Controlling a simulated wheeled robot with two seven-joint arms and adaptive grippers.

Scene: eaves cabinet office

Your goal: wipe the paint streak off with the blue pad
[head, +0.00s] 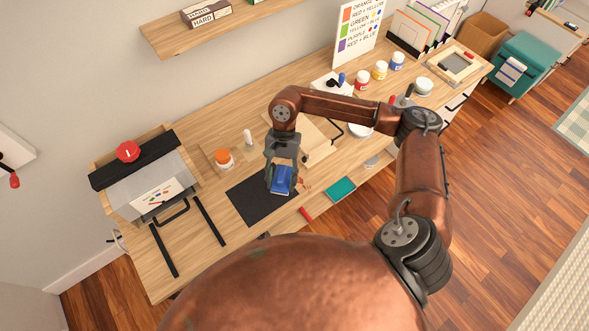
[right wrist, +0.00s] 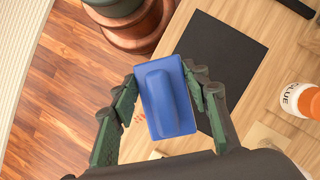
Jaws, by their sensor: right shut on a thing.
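My right gripper (head: 281,167) points down over the desk and is shut on the blue pad (head: 281,181). In the right wrist view, the blue pad (right wrist: 168,98), with its raised grip, sits between the two fingers (right wrist: 163,97). A small red paint streak (head: 305,186) is on the bare wood just right of the pad. In the right wrist view the streak (right wrist: 139,117) shows at the pad's left edge and may be partly hidden by it. I cannot tell whether the pad touches the desk. My left gripper is not in view.
A black mat (head: 252,207) lies beside the pad on the wooden desk (head: 185,255). An orange-capped glue jar (head: 223,159) stands behind it. A teal item (head: 341,190) and a red item (head: 305,213) lie near the front edge. Paint jars (head: 380,70) stand farther right.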

